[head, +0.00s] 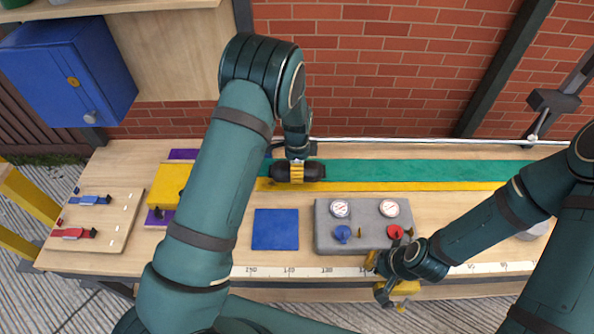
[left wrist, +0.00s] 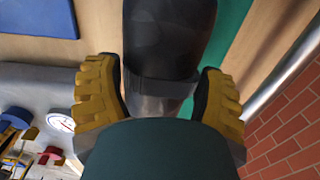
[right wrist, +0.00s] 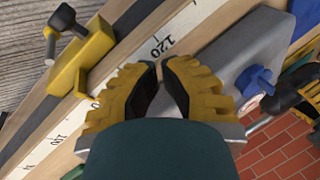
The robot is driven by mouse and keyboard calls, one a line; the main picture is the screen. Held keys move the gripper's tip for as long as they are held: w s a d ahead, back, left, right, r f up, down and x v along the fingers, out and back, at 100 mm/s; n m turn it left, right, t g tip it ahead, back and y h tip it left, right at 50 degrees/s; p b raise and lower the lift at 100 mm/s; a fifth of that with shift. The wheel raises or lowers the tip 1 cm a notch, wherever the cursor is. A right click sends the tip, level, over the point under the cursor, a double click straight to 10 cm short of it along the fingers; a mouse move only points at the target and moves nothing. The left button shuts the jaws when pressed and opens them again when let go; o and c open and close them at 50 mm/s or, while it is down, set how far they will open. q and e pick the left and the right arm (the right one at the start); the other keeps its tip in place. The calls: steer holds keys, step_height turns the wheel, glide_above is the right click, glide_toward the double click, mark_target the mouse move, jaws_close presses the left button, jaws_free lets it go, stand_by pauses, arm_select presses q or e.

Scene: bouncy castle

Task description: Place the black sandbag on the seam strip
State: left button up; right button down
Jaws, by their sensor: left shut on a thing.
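The black sandbag (head: 312,171) is a dark rounded roll, lying lengthwise along the green and yellow seam strip (head: 420,172) at the back of the bench. My left gripper (head: 297,172) is shut around its middle, and the sandbag runs between the yellow fingers in the left wrist view (left wrist: 165,90). The sandbag overlaps the green and yellow bands; whether it bears on them or hovers just above is hard to tell. My right gripper (head: 374,266) is low at the bench's front edge; in the right wrist view (right wrist: 160,72) its fingertips almost meet, with nothing between them.
A grey gauge box (head: 365,237) with blue and red knobs stands in front of the strip. A blue square (head: 275,229) lies left of it. A ruler (head: 300,272) runs along the front edge, with a yellow clamp (right wrist: 80,65) close by. A pale rod runs behind the strip.

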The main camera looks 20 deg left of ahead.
arm_select(q)
step_height(320, 180, down, 2)
steer(key=shift+w+f, duration=0.1)
arm_select(e)
steer(key=shift+w+f, duration=0.1)
arm_select(q)
steer(key=o, duration=1.2)
step_height(320, 180, up, 12)
steer(key=shift+r+p, duration=0.1)
steer(key=shift+p, duration=0.2)
arm_select(e)
steer(key=shift+r, duration=0.35)
